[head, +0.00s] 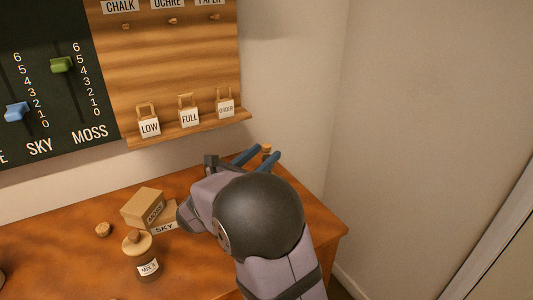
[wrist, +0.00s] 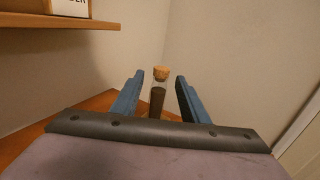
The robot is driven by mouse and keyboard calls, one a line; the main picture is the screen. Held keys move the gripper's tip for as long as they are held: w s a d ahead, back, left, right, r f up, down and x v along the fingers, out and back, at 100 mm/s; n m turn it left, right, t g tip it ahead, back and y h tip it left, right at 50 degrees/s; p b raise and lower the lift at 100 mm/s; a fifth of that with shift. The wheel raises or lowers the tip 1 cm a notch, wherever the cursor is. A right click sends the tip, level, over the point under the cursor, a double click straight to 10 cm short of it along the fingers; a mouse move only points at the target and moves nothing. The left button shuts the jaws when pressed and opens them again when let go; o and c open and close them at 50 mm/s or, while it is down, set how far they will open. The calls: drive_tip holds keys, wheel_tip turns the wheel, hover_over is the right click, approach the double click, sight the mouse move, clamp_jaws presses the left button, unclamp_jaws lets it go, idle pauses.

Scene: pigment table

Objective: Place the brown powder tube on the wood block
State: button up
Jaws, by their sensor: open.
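A corked glass tube with dark brown powder (wrist: 157,101) stands upright between the blue fingers of my gripper (wrist: 160,77) in the wrist view. The fingers are open, with a visible gap on each side of the tube. In the head view my gripper (head: 268,151) is at the back right of the table, and only the tube's cork (head: 266,148) shows between the fingertips. My arm hides the rest of the tube there. No plain wood block can be made out; it may be hidden behind my arm.
Left of my arm, a box labelled MOSS (head: 143,206) sits by one labelled SKY (head: 165,226). A lidded jar (head: 137,254) and a loose cork (head: 103,230) stand nearby. A wall shelf (head: 190,130) with several small tags is above the table (head: 60,255). A wall rises close behind the tube.

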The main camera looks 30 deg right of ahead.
drive_tip(key=shift+b+v, duration=0.4)
drive_tip(key=shift+v, duration=2.3)
